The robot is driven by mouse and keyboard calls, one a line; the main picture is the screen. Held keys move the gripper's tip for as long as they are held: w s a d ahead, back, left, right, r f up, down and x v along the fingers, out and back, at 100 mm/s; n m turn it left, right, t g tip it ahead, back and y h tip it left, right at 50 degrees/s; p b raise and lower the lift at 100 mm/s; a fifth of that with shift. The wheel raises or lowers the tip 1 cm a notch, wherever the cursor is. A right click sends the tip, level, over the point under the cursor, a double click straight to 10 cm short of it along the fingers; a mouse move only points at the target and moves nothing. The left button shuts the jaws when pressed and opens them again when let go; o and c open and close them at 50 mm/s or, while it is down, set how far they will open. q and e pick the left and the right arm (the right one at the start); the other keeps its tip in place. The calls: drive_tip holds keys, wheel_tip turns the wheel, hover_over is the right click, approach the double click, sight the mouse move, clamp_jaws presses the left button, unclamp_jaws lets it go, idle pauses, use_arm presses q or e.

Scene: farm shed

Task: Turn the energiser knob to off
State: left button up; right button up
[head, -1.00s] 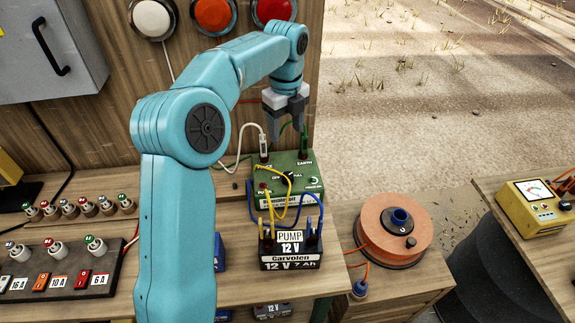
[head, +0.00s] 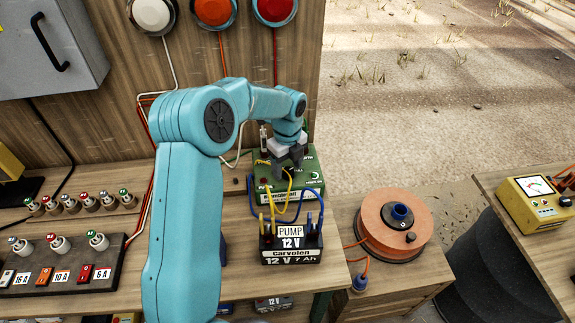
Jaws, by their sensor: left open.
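The green energiser box (head: 312,182) stands on the bench at the back, behind the black pump battery (head: 291,255). My left gripper (head: 289,172) points down over the top face of the energiser, with its dark fingers at the middle of that face. It is open. The fingers hide the knob, so I cannot tell its setting or whether they touch it. Part of the dial lettering shows just beside the fingers. My right gripper is not in view.
Yellow and blue leads (head: 260,213) loop between battery and energiser, close to the gripper. An orange cable reel (head: 375,234) stands to the right. A fuse strip (head: 110,262) lies at left. A yellow meter (head: 530,205) sits on the far right bench.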

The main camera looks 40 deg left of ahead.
use_arm(q)
drive_tip(key=shift+w+f, duration=0.1)
drive_tip(key=shift+f, duration=0.25)
drive_tip(key=shift+w+d+f, duration=0.1)
drive_tip(key=shift+w+f, duration=0.1)
drive_tip(key=shift+w, duration=0.05)
drive_tip(key=shift+s+r, duration=0.1)
drive_tip(key=shift+s, duration=0.15)
drive_tip(key=shift+c, duration=1.2)
drive_tip(key=c, duration=0.5)
drive_tip(key=shift+w, duration=0.1)
drive_tip(key=c, duration=0.3)
